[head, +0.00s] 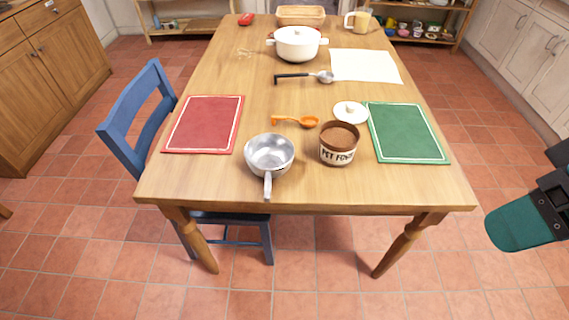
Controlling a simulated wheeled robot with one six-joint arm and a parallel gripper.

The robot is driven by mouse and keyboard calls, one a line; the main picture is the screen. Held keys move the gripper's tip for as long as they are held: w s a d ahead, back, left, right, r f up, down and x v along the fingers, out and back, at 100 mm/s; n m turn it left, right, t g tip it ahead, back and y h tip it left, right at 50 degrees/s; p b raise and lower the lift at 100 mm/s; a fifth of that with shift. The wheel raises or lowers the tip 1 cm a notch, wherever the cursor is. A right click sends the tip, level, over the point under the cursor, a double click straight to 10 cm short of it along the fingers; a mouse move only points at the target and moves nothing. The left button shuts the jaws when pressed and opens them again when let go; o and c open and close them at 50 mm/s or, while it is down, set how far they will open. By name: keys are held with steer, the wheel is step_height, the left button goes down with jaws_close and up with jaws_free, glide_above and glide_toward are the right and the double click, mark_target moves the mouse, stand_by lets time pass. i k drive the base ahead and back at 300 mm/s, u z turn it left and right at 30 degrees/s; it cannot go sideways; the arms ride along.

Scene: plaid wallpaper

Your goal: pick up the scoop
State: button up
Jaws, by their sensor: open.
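An orange scoop (308,122) lies on the wooden table (210,175) in the head view, with its handle pointing left and its bowl at the right end. It is behind the metal saucepan and the brown pet food tub (338,152), apart from both. The tub is open and filled with brown contents. A white round lid (350,112) lies to the right of the scoop. My gripper's fingers are not in view; only a teal and black part of my arm shows at the right edge, well away from the table.
A metal saucepan (268,152) stands near the front edge, handle forward. A red mat (204,124) and green mat (405,132) lie at the sides. Farther back are a black-handled ladle (300,77), white paper (365,66) and white pot (297,46). A blue chair (133,110) stands left.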

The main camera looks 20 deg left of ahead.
mark_target(307, 121)
steer(key=z, duration=0.7)
steer(key=i, duration=0.7)
steer(key=u, duration=2.3)
steer(key=i, duration=0.5)
steer(key=k, duration=0.5)
steer(key=u, duration=0.95)
